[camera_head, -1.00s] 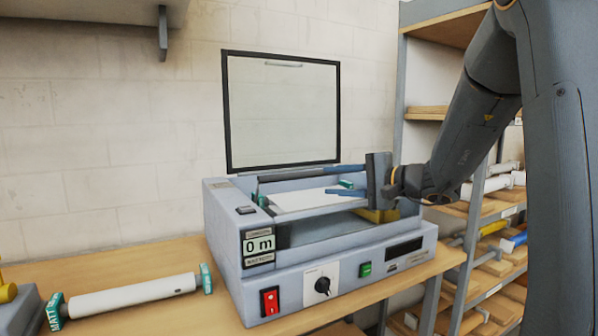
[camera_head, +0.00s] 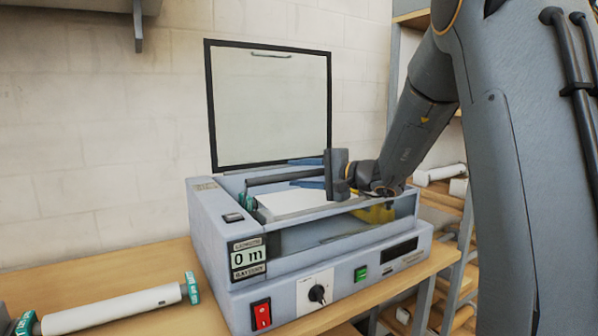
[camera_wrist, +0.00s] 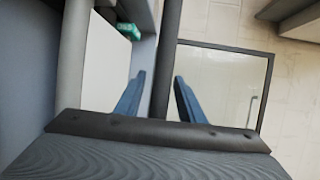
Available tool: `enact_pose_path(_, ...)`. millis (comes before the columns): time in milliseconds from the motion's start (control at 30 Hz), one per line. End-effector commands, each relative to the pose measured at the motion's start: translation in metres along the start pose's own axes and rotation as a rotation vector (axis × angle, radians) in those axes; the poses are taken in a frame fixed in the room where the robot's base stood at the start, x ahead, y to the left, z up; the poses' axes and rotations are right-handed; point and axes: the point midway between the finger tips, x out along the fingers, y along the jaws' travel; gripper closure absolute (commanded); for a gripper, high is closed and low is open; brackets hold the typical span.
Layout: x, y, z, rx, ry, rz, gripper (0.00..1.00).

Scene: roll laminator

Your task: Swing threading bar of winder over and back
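The laminator (camera_head: 215,230) stands on the bench with its framed clear lid (camera_head: 270,110) raised. The dark bar (camera_head: 275,179), seemingly the threading bar, spans the back of the opening, and its right end passes behind my gripper. In the wrist view the same dark bar (camera_wrist: 170,45) runs up between the two blue fingers. My gripper (camera_head: 298,173) is at the right part of the bar, fingers apart on either side of it. Visible gaps suggest it is not clamped. A white sheet (camera_head: 290,200) lies in front of the bar; a grey roller (camera_head: 305,210) crosses nearer the front.
A yellow part (camera_head: 378,213) sits inside the laminator's right end, below my wrist. The display (camera_head: 248,256), red switch (camera_head: 261,313) and knob (camera_head: 317,294) are on the front. A white roll (camera_head: 110,309) with green ends lies at left. Shelving stands at right.

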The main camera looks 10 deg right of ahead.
Motion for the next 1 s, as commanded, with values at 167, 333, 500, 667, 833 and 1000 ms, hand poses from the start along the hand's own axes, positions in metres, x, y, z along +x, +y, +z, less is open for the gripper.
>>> enact_pose_path(167, 0.003, 0.001, -0.001, 0.001, 0.002, 0.0, 0.64)
enact_pose_path(333, 0.002, 0.001, -0.001, 0.001, 0.003, 0.0, 0.71)
enact_pose_path(500, 0.002, 0.001, -0.002, 0.001, 0.003, 0.0, 1.0)
enact_pose_path(667, 0.001, 0.001, -0.002, 0.001, 0.003, 0.0, 1.0)
enact_pose_path(833, 0.001, -0.001, -0.004, 0.007, 0.006, 0.01, 1.0)
enact_pose_path(1000, 0.001, -0.005, -0.014, 0.027, 0.019, 0.057, 1.0)
